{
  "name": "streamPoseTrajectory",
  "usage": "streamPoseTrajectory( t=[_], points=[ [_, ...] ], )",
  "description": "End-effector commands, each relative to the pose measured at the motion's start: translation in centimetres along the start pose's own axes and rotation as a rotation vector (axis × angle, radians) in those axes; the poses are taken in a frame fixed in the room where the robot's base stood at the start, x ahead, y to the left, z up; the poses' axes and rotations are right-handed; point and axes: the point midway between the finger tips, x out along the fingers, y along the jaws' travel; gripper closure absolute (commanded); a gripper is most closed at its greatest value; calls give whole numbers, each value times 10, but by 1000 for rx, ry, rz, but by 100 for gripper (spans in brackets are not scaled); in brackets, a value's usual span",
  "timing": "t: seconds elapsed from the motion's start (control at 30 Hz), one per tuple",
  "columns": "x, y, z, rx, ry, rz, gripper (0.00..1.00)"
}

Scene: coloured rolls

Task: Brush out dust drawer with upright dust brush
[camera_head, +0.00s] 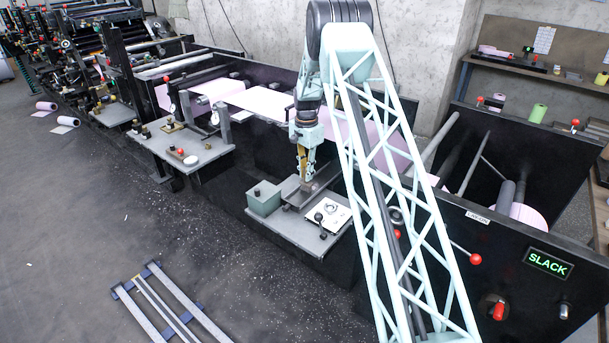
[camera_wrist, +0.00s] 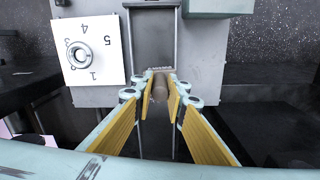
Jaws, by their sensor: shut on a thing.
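My gripper (camera_head: 305,168) points down over a small grey machine platform, and its yellow-lined fingers also show in the wrist view (camera_wrist: 161,84). It is shut on the upright dust brush (camera_wrist: 160,92), whose brown rounded handle shows between the fingers. The brush's lower end is mostly hidden; a pale strip, perhaps bristles or dust, shows at the drawer's near edge. The dust drawer (camera_wrist: 153,46), a shallow grey tray, lies just beyond the fingertips in the wrist view. I cannot tell whether the brush touches it.
A white dial plate (camera_wrist: 105,48) with numbers and a round knob sits beside the drawer. A grey-green box (camera_head: 264,198) stands left on the platform. Dark machine panels and pink web lie behind.

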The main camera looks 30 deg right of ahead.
Motion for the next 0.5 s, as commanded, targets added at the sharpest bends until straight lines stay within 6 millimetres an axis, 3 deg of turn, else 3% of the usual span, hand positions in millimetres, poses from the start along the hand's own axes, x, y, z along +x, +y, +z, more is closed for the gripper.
streamPoseTrajectory(
  t=[0.5],
  points=[
    [1, -3, -23, -1, 0, 0, 98]
  ],
)
